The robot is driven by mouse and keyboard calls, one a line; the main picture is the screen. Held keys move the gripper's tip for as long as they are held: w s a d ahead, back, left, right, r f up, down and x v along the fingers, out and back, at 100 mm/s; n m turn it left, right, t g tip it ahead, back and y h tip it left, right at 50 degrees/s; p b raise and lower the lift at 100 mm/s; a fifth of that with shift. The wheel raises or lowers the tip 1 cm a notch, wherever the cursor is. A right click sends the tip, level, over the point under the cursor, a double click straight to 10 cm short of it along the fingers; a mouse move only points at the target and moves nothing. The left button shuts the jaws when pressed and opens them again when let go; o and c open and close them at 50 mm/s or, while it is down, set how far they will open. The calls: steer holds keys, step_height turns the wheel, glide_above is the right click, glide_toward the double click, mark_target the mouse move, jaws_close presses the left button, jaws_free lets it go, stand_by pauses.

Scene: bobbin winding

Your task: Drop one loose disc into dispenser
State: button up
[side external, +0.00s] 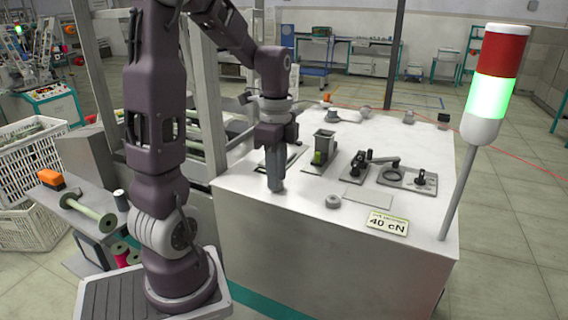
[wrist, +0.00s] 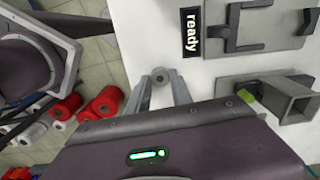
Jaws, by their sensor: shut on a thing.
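My gripper (side external: 277,187) is low over the left front part of the white table, pointing down. In the wrist view its two fingers (wrist: 161,82) are shut on a small grey disc (wrist: 159,75) at their tips. In the side view the fingers hide that disc, and I cannot tell whether it touches the table. The grey dispenser (side external: 325,142), with a square open top and a green part at its base, stands to the right and behind the gripper. It also shows at the right of the wrist view (wrist: 292,100). Another grey disc (side external: 333,202) lies flat near the table's front.
Black-handled fixtures (side external: 365,163) stand right of the dispenser. A "40 cN" sign (side external: 387,223) lies near the front edge. A signal tower (side external: 492,85), lit green, rises at the right front corner. A "ready" plate (wrist: 192,35) lies on the table.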

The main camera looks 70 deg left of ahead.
steer(key=shift+r, duration=2.5)
steer(key=shift+w, duration=0.1)
steer(key=w+a+r, duration=0.4)
steer(key=w, duration=0.4)
steer(key=w+a+r, duration=0.3)
steer(key=w+a, duration=0.1)
steer(key=w, duration=0.5)
steer(key=shift+s+a+f, duration=0.15)
steer(key=shift+f, duration=1.8)
steer(key=shift+f, duration=0.55)
steer(key=o, duration=1.1)
steer(key=shift+c, duration=0.2)
